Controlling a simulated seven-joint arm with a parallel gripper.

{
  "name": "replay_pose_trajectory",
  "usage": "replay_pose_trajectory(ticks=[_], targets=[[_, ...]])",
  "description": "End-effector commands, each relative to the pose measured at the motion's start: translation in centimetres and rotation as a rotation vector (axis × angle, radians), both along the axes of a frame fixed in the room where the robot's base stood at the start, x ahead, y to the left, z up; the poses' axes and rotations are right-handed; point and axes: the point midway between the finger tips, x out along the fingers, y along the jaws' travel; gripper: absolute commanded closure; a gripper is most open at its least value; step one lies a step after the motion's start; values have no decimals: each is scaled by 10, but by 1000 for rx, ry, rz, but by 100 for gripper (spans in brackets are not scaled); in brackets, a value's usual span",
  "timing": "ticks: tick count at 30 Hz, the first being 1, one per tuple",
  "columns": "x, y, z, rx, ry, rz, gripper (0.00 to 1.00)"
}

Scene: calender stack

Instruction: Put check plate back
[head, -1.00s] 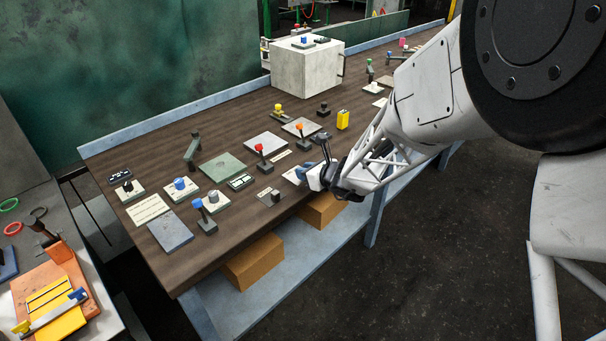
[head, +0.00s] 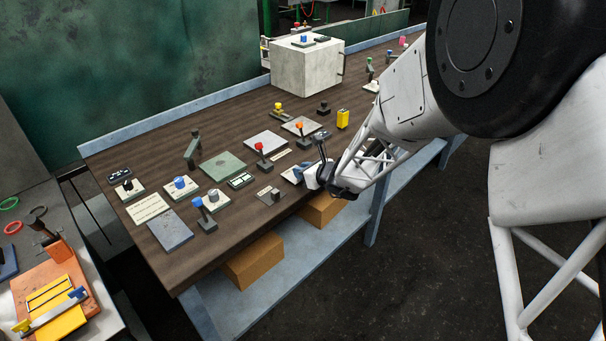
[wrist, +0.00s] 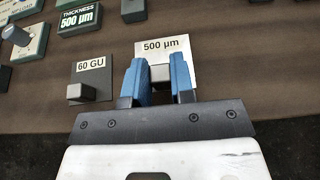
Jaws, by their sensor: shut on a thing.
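The check plate (wrist: 181,48) is a pale plate labelled "500 µm" with a grey block-like grip (wrist: 159,74). In the wrist view it lies just past my gripper (wrist: 158,82), whose blue fingers stand on either side of the grip and are shut on it. In the head view my gripper (head: 306,171) is at the bench's front edge, and a bit of the plate (head: 289,175) shows beside it. Whether the plate touches the bench I cannot tell.
The brown bench (head: 235,235) holds several levers, knobs and plates. A thickness display (wrist: 78,22) reads 500 µm. A red-knobbed lever (head: 260,155) and an orange-knobbed lever (head: 301,136) stand near my gripper. Cardboard boxes (head: 254,261) sit on the shelf below.

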Motion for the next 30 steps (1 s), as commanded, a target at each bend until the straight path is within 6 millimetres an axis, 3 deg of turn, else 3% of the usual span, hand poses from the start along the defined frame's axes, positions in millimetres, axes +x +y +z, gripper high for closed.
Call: replay_pose_trajectory(ticks=[4,17,18,22,30], targets=[[0,0,-11,1,1,0,100],[0,0,-14,1,1,0,100],[0,0,-14,1,0,0,74],[0,0,-14,1,0,0,54],[0,0,-14,1,-1,0,52]])
